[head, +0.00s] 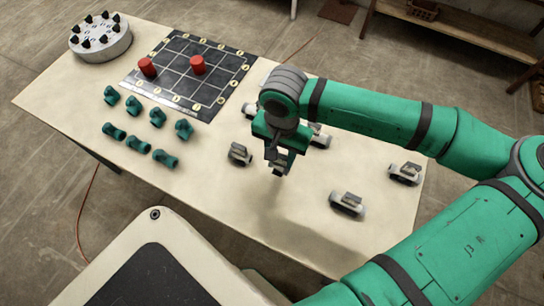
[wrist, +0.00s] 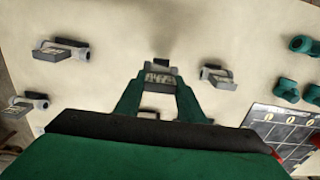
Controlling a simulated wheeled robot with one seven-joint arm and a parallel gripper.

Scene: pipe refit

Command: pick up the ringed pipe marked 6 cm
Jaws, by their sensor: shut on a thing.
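My gripper (head: 279,165) is over the right half of the table, its fingers pointing down. It is shut on a pale ringed pipe with a dark label plate (wrist: 158,78), which sits between the fingertips in the wrist view. The pipe seems to be held above the table, with a soft shadow below. The marking on its label is too small to read. In the head view the fingers hide part of it. Other similar pipes lie apart on the table: one left of my gripper (head: 239,154), one front right (head: 347,204) and one far right (head: 405,173).
Several green fittings (head: 158,117) lie on the left. A dark grid board (head: 183,85) with two red cylinders (head: 197,65) lies behind them. A round grey holder with black pegs (head: 101,43) stands at the far left corner.

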